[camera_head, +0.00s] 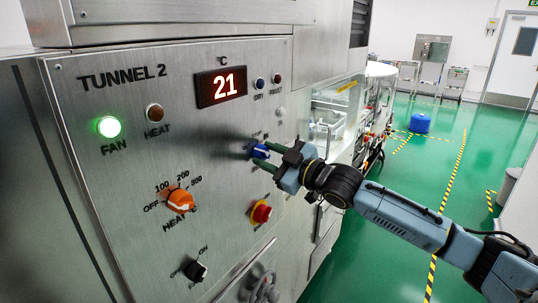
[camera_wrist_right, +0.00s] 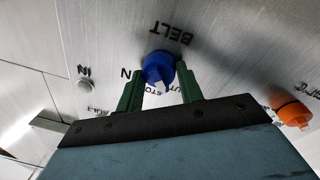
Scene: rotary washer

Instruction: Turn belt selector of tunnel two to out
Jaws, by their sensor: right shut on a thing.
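The belt selector is a blue knob (camera_head: 260,151) on the steel TUNNEL 2 panel (camera_head: 130,190). My right gripper (camera_head: 266,154) reaches in from the right and is shut on this knob. In the right wrist view, the blue knob (camera_wrist_right: 158,67) sits between the two green fingers of the gripper (camera_wrist_right: 160,82). The word BELT shows upside down above it. The knob's white mark points down and slightly right, near the partly hidden STOP and OUT lettering; its exact setting is hard to tell. My left gripper is not in view.
An orange heat knob (camera_head: 180,201), a red-and-yellow emergency button (camera_head: 261,212) and a black switch (camera_head: 195,271) are on the panel. The display (camera_head: 220,86) reads 21 and the green fan lamp (camera_head: 109,127) is lit. Open green floor lies at right.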

